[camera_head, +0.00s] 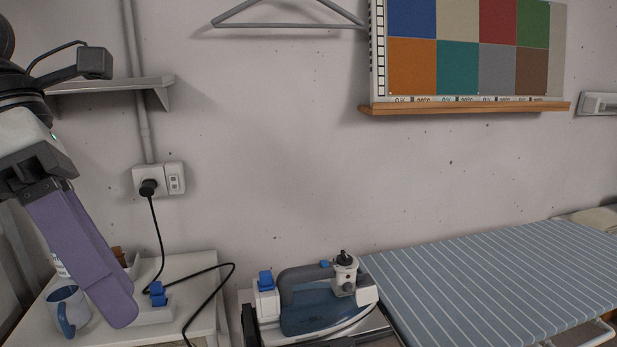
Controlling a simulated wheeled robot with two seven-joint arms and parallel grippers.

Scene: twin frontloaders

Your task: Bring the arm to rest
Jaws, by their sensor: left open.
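My left gripper (112,300) comes in from the upper left with its long purple fingers pointing down and to the right. The fingers overlap from this angle, and the jaws are open. I see nothing held between them. The fingertips appear in front of the small white table, beside a grey-blue mug (68,311) and a white power strip (153,314) with a blue plug or switch. The fingers partly cover the strip's left side. My right gripper is not in view.
A blue and white iron (318,303) stands right of the white table (190,268), beside a striped ironing board (490,285). A black cord runs from the wall socket (158,179) to the table. A shelf (118,85) juts out behind my arm. The middle wall is clear.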

